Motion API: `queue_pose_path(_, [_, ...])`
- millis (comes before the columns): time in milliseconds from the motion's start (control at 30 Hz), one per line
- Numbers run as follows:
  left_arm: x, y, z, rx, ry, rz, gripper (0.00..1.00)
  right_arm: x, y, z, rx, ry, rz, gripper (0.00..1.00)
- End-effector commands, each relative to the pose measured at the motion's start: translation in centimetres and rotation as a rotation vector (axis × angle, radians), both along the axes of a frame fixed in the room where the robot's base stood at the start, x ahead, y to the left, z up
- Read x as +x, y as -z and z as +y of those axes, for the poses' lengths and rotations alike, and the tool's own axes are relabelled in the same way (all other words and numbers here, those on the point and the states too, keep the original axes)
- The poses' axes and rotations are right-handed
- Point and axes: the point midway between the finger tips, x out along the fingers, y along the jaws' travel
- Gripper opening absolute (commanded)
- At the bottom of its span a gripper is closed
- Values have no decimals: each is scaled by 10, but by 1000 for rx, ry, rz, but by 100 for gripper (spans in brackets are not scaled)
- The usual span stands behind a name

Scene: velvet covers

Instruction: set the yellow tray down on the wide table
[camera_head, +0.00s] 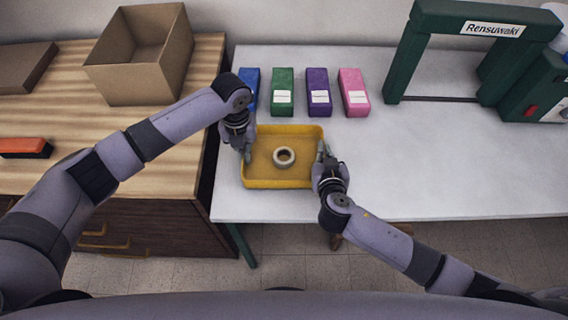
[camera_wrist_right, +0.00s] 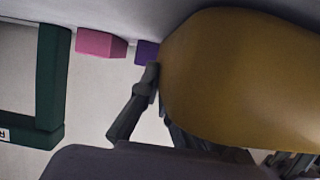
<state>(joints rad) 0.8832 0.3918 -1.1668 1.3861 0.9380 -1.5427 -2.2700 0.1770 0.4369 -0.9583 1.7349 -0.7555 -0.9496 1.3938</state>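The yellow tray (camera_head: 278,184) is over the left part of the white table (camera_head: 450,180), near its front edge. I cannot tell whether it touches the tabletop. A pale ring (camera_head: 276,158) lies flat inside it. My left gripper (camera_head: 249,152) is at the tray's left wall and appears shut on it. My right gripper (camera_head: 322,153) is at the right wall and appears shut on it. In the right wrist view the tray (camera_wrist_right: 235,75) fills the right side, with a right finger against its edge. The other contacts are partly hidden.
Blue (camera_head: 250,88), green (camera_head: 282,90), purple (camera_head: 318,92) and pink (camera_head: 353,92) boxes stand in a row behind the tray. A dark green frame (camera_head: 408,60) stands at back right. The wooden table (camera_head: 60,175) holds an open cardboard box (camera_head: 140,80). White tabletop to the right is clear.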

Motion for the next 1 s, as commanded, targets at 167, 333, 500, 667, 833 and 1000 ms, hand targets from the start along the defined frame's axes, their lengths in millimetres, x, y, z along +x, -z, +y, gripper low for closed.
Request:
queue_pose_path(167, [0, 4, 2, 5, -3, 1, 11, 1, 4, -2, -4, 5, 0, 11])
queue_pose_path(333, [0, 4, 1, 3, -2, 0, 22, 0, 4, -1, -2, 2, 0, 22])
queue_pose_path(500, [0, 3, 1, 2, -1, 0, 25, 0, 3, -1, -2, 1, 0, 25])
queue_pose_path(667, [0, 3, 0, 1, 0, 0, 25, 0, 3, 0, 0, 1, 0, 25])
queue_pose_path(833, [1, -13, 0, 0, 0, -3, 25, 0, 3, 0, 0, 1, 0, 25])
queue_pose_path(1000, [2, -49, 0, 0, 0, -4, 25, 0, 3, 0, 0, 0, 0, 25])
